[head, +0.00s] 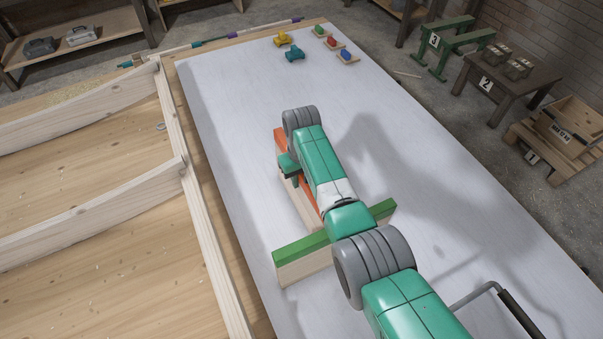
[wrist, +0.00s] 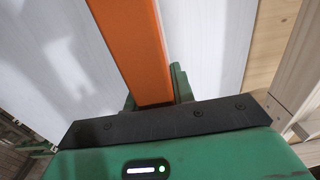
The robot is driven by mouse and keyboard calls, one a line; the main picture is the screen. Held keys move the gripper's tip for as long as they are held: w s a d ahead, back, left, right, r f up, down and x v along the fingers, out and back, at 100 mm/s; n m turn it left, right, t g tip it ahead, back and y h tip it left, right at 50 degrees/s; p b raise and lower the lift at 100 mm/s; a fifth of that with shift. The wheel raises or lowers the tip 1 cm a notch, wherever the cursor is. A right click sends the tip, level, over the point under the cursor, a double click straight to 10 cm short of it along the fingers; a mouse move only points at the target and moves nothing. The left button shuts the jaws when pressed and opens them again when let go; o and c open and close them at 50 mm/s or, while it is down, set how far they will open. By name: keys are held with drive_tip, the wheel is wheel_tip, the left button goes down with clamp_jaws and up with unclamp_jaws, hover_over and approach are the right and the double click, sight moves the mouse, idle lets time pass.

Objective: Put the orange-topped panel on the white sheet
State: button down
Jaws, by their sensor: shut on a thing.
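The orange-topped panel (head: 281,141) is a long, pale board with an orange top edge. It lies lengthwise under my arm, which hides its middle. My gripper (head: 289,170) is shut on it. In the wrist view the orange top (wrist: 132,45) runs away between the fingers (wrist: 155,95). The white sheet (head: 225,105) spreads beneath the panel. I cannot tell whether the panel's lower edge touches the sheet or hangs just above it.
A green-topped panel (head: 300,247) stands crosswise on the sheet, partly hidden by my arm. Yellow (head: 282,39) and teal (head: 294,53) items and small blocks with coloured knobs (head: 331,43) sit at the far end. A wooden frame (head: 180,160) borders the left. The sheet's right side is clear.

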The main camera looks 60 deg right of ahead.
drive_tip(key=shift+w, duration=0.1)
drive_tip(key=c, duration=1.5)
unclamp_jaws()
drive_tip(key=shift+c, duration=0.2)
drive_tip(key=o, duration=0.4)
drive_tip(key=shift+c, duration=0.2)
wheel_tip(320, 180, up, 12)
drive_tip(key=p, duration=0.3)
drive_tip(key=shift+r, duration=0.1)
